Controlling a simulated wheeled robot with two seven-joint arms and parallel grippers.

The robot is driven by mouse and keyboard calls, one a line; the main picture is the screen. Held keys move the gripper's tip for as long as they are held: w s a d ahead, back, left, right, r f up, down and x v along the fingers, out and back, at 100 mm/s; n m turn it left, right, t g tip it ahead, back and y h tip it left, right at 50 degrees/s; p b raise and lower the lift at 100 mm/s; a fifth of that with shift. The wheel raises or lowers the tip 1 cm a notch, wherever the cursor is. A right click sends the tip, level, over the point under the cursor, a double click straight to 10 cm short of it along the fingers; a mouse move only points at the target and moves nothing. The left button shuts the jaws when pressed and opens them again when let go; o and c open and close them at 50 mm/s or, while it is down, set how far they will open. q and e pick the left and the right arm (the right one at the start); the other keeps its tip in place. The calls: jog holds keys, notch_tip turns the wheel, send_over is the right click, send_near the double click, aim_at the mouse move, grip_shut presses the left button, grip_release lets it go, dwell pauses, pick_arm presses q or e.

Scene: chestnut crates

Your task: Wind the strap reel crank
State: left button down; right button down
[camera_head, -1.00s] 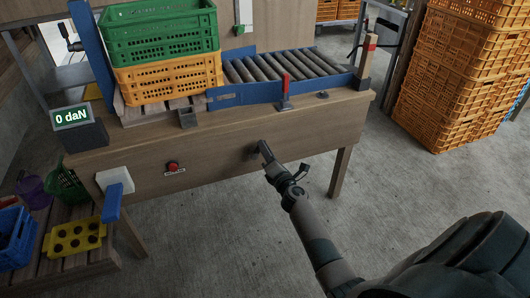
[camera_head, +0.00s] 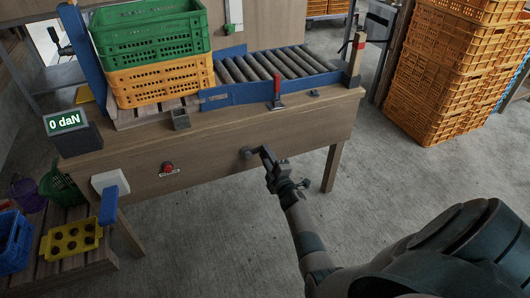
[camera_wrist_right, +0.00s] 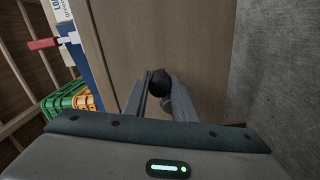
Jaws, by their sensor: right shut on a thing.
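The crank (camera_head: 247,152) sticks out from the wooden front panel of the bench, and its hub shows as a small dark knob. My right gripper (camera_head: 267,158) is at the crank, just right of the hub, shut on its handle. In the right wrist view a dark round knob (camera_wrist_right: 159,82) sits between the fingers of my right gripper (camera_wrist_right: 163,86), close to the wood panel. The handle itself is mostly hidden by the fingers. A display (camera_head: 66,121) on the bench's left end reads 0 daN. My left gripper is not in view.
A green crate (camera_head: 150,40) sits on an orange crate (camera_head: 160,82) on the bench (camera_head: 300,120), beside a roller conveyor (camera_head: 270,65). Orange crates (camera_head: 440,85) stand right. The floor in front is clear.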

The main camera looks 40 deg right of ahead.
jog(key=shift+f+m, duration=0.25)
jog(key=shift+m, duration=0.15)
jog(key=c, duration=1.5)
grip_release()
jog(key=shift+o, duration=0.2)
jog(key=shift+s, duration=0.1)
